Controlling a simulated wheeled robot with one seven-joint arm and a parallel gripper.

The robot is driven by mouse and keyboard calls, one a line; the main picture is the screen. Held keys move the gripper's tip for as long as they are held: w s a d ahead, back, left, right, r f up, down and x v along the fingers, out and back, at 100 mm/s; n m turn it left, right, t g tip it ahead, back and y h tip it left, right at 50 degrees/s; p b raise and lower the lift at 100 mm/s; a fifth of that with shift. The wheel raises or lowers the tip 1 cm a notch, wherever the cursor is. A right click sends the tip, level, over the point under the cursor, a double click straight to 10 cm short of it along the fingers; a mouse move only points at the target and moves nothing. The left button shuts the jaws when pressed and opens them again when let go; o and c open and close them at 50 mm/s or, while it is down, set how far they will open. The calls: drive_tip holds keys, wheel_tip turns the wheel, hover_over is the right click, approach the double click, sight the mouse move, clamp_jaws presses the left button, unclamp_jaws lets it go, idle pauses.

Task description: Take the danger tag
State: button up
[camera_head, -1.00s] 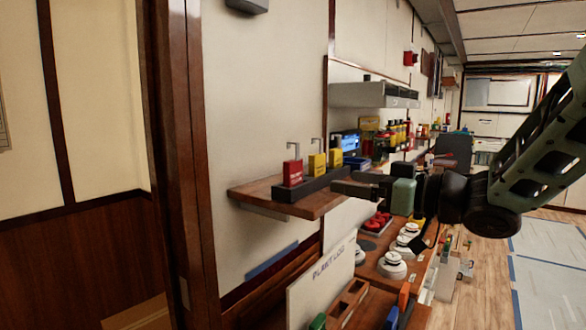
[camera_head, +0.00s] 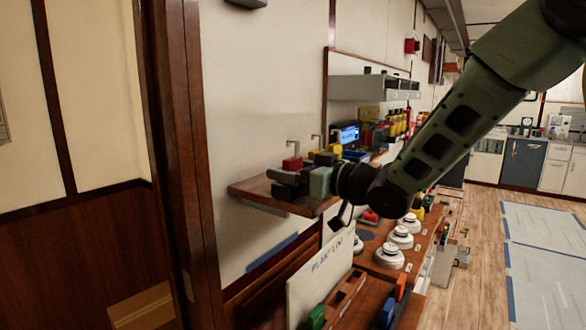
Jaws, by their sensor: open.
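A red block-shaped piece (camera_head: 292,163) with a bent metal hook stands on the small wooden shelf (camera_head: 246,191). I cannot read lettering on either, so I cannot tell for certain which thing is the danger tag. My gripper (camera_head: 279,182) is open, pointing left over the shelf in front of these pieces. Its fingers and green body hide their lower parts and most of the dark rack below them. I cannot tell whether a finger touches the red piece.
A brown door post (camera_head: 180,150) stands left of the shelf. A lower bench holds several white round knobs (camera_head: 390,257) and a white lettered board (camera_head: 320,280). A grey wall shelf (camera_head: 365,89) hangs behind. Open floor (camera_head: 545,230) lies at right.

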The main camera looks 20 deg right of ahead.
drive_tip(key=c, duration=1.1)
drive_tip(key=shift+o, duration=0.2)
